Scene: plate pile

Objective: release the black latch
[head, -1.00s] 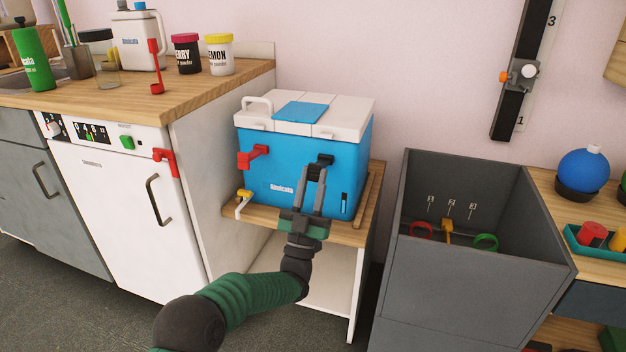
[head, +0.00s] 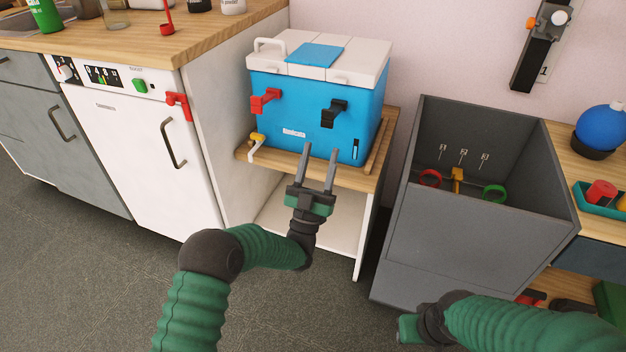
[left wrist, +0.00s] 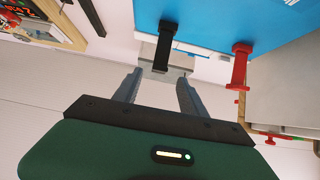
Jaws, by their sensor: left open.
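The black latch (head: 334,112) is on the right part of the front of the blue cooler box (head: 300,104). It sticks out from the front, as does the red latch (head: 265,100) to its left. My left gripper (head: 321,148) is open and empty, below and in front of the black latch, apart from it. In the left wrist view the black latch (left wrist: 165,45) lies beyond the open fingertips (left wrist: 160,76), and the red latch (left wrist: 240,66) is to the right. My right arm enters at the lower right; the fingers of the right gripper (head: 408,328) cannot be made out.
The cooler, with a white lid (head: 345,62), stands on a wooden shelf (head: 244,155) and has a yellow tap (head: 257,139) low on its left. A grey open bin (head: 470,230) stands to the right, a white dishwasher-like unit (head: 140,150) to the left.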

